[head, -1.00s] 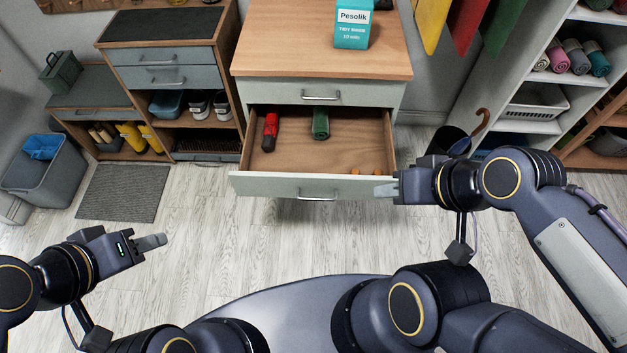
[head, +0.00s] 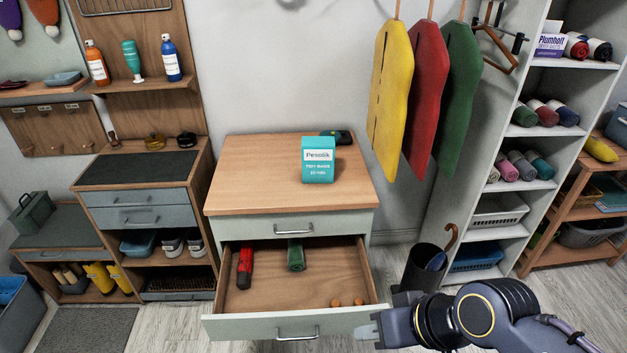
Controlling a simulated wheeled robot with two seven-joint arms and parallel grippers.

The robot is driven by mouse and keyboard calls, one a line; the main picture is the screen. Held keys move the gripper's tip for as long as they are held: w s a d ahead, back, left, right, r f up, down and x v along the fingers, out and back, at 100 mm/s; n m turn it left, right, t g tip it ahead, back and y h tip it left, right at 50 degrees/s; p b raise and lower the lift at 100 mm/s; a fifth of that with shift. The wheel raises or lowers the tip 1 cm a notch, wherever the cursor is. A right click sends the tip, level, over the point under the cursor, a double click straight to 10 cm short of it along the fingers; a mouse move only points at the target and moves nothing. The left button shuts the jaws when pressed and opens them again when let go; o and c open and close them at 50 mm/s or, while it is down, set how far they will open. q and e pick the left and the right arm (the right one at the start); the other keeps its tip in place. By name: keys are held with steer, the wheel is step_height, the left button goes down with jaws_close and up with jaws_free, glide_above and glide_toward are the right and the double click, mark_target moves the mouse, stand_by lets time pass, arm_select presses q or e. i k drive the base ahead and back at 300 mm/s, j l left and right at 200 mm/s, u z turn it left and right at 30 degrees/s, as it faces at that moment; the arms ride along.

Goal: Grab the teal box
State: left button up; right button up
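The teal box (head: 318,161), with a white label reading Pesolik, stands upright on the wooden top of the tool chest (head: 250,180). Nothing touches it but the top under it. My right gripper (head: 367,331) is at the lower right, near the front right corner of the open drawer (head: 255,327), well below and in front of the box. Its fingers show edge-on, so I cannot tell whether they are apart. My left gripper is out of the view.
The open drawer holds a red tool (head: 245,265), a green roll (head: 295,254) and small orange items (head: 347,302). A dark object (head: 340,136) lies behind the box. Yellow, red and green garments (head: 391,90) hang at the right. An umbrella bin (head: 424,268) stands right of the chest.

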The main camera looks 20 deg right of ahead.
mark_target(317, 152)
steer(key=l+u, duration=0.15)
steer(key=u, duration=0.2)
steer(key=i+l+u, duration=0.1)
steer(key=u, duration=0.3)
steer(key=l+u, duration=0.45)
steer(key=l, duration=0.35)
steer(key=k+l+u, duration=0.15)
steer(key=l, duration=0.3)
steer(key=l+u, duration=0.1)
steer(key=l, duration=0.35)
steer(key=k+l+u, duration=0.1)
steer(key=l, duration=0.35)
